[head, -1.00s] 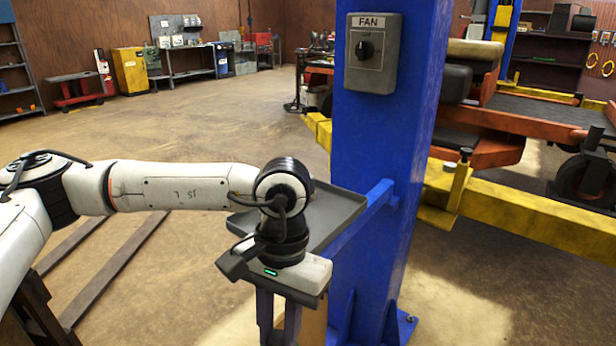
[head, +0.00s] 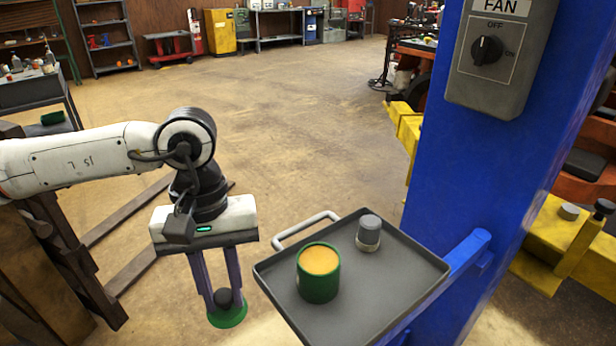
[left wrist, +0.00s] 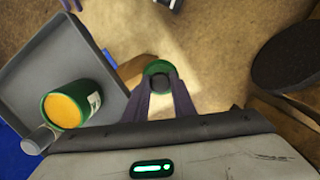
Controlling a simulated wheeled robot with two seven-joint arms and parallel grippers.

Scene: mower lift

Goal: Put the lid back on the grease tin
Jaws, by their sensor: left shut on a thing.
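The open green grease tin (head: 318,283), full to near its rim with orange grease, stands upright on a grey tray (head: 400,275). It also shows in the left wrist view (left wrist: 82,108). My left gripper (head: 224,297) points down, left of the tray in the head view. It is shut on the dark knob of a round green lid (head: 230,317), which hangs clear of the tray and apart from the tin. The lid also shows between the fingers in the left wrist view (left wrist: 158,67). My right gripper is in neither view.
A grey capped jar (head: 369,233) stands on the tray behind the tin. The tray has a pale handle (head: 305,228) and joins a blue post (head: 470,160) carrying a fan switch (head: 500,55). Open floor lies behind; a yellow lift arm (head: 585,240) is at right.

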